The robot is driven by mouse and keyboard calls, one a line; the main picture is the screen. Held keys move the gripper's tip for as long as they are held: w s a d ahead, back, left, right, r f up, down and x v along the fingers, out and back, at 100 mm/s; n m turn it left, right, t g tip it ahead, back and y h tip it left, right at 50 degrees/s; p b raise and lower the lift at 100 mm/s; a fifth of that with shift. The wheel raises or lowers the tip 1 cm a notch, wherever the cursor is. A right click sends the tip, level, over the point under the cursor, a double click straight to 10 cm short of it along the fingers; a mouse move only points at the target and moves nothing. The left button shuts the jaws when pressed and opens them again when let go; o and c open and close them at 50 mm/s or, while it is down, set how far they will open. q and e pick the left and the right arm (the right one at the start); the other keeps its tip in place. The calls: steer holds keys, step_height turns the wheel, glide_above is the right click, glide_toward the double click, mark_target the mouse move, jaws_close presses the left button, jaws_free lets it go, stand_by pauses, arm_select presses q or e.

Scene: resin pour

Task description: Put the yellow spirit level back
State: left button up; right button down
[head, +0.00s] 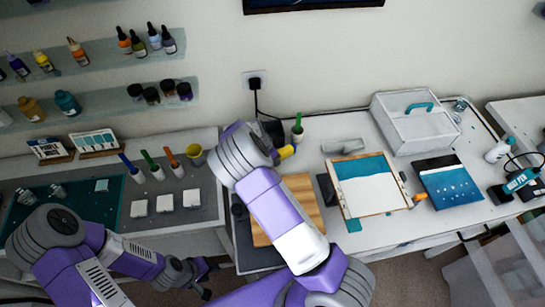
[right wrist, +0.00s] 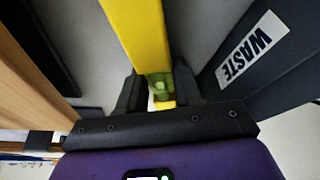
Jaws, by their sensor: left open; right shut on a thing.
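The yellow spirit level (right wrist: 137,30) is a long yellow bar with a green vial near my fingers in the right wrist view. My right gripper (right wrist: 160,92) is shut on it, one dark finger on each side. In the head view only a short yellow piece (head: 287,152) of it shows past my right wrist, above the back of the bench; my arm hides the rest. My left gripper (head: 207,279) is open and empty, low in the head view in front of the benches.
A dark bin labelled WASTE (right wrist: 252,45) stands close right of the level in the right wrist view. A cup with a green stick (head: 298,134), a wooden board (head: 307,190), a framed blue-and-white panel (head: 367,187) and a white carry box (head: 415,128) occupy the bench.

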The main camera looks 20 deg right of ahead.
steer(key=shift+s+f+b, duration=0.1)
steer(key=shift+f+b, duration=0.2)
steer(key=shift+f, duration=0.15)
steer(key=shift+s+a+f, duration=0.15)
steer(key=shift+s+f, duration=0.05)
steer(key=shift+f, duration=0.05)
steer(key=c, duration=0.7)
jaws_free()
steer(key=shift+f, duration=0.15)
steer(key=v, duration=0.5)
steer(key=w+v, duration=0.1)
steer(key=v, duration=0.2)
steer(key=shift+d+r, duration=0.2)
steer(key=shift+r, duration=0.3)
